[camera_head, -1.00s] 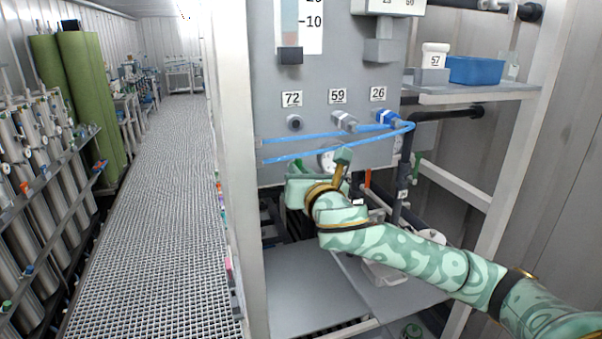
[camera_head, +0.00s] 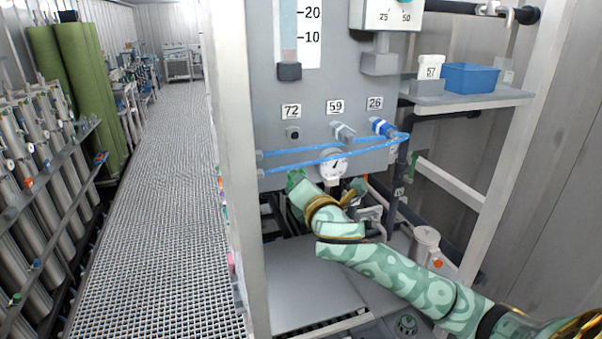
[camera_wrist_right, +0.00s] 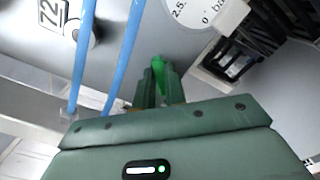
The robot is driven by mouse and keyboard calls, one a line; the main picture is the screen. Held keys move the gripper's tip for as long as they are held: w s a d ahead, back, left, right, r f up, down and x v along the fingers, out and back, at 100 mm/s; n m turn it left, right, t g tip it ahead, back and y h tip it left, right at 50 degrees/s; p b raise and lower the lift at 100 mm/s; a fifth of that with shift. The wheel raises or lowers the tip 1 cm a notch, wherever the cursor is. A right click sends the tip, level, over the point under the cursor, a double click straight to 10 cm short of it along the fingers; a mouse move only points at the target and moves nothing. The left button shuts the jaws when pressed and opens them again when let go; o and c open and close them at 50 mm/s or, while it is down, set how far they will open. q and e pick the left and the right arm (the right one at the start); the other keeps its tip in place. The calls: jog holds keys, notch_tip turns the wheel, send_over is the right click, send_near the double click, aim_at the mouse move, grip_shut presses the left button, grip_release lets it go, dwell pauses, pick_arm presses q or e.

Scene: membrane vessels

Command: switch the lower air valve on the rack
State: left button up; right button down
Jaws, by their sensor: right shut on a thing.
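My right gripper (camera_head: 295,180) is at the lower edge of the grey rack panel (camera_head: 275,110), left of the round gauge and under the two blue tubes. In the right wrist view its dark green fingers (camera_wrist_right: 159,85) are shut on a bright green handle (camera_wrist_right: 158,66), which seems to be the lower air valve's. The valve's body is hidden behind the fingers and wrist. My left gripper is not in view.
The gauge (camera_head: 333,165) is close beside the gripper. Blue tubes (camera_head: 320,150) cross the panel just above it. A white post (camera_head: 238,150) stands to the left. A grey shelf (camera_head: 310,285) lies below, and a blue bin (camera_head: 470,77) sits upper right.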

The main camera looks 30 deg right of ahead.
jog(key=shift+f+m+p, duration=0.15)
jog(key=shift+m+p, duration=2)
jog(key=shift+m, duration=2.05)
jog(key=c, duration=1.5)
grip_release()
jog(key=shift+d, duration=0.1)
jog(key=shift+o, duration=0.2)
jog(key=v, duration=1.6)
jog(key=shift+b, duration=0.35)
